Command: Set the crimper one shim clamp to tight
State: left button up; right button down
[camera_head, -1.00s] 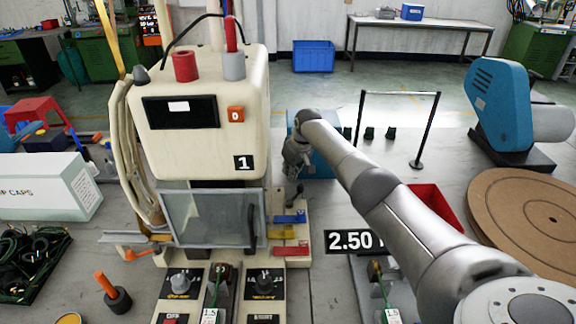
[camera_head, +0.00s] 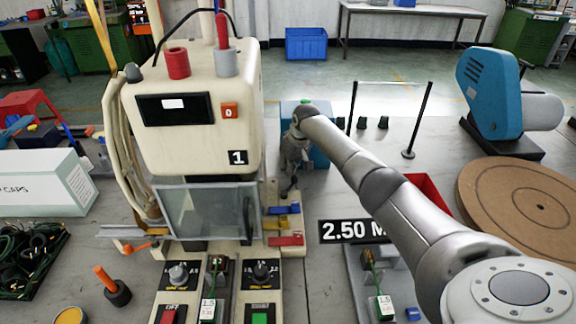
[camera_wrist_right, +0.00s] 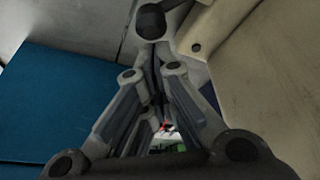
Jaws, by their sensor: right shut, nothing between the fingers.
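Crimper one (camera_head: 195,130) is the cream machine marked 1, left of centre in the head view. A blue shim tab (camera_head: 282,209) and a red one (camera_head: 286,240) stick out at its lower right. My right gripper (camera_head: 290,186) points down just behind these tabs, close beside the crimper's right side. In the right wrist view its fingers (camera_wrist_right: 153,60) are together with nothing held between them. A dark round part (camera_wrist_right: 151,21) shows just past the fingertips; I cannot tell whether it is the shim clamp or whether they touch. The clamp's setting cannot be read. My left gripper is out of view.
A blue box (camera_head: 318,155) stands behind my right gripper. A 2.50 sign (camera_head: 350,230) and a red bin (camera_head: 428,190) lie near my right arm. A clear guard (camera_head: 208,212) covers the crimper's front, above knob panels (camera_head: 262,290). An orange-handled lever (camera_head: 138,248) is at its left.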

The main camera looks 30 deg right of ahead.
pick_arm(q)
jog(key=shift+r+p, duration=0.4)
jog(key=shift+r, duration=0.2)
pick_arm(e)
jog(key=shift+s+d+r+m, duration=0.1)
jog(key=shift+s+d+m, duration=0.05)
jog(key=shift+m, duration=0.15)
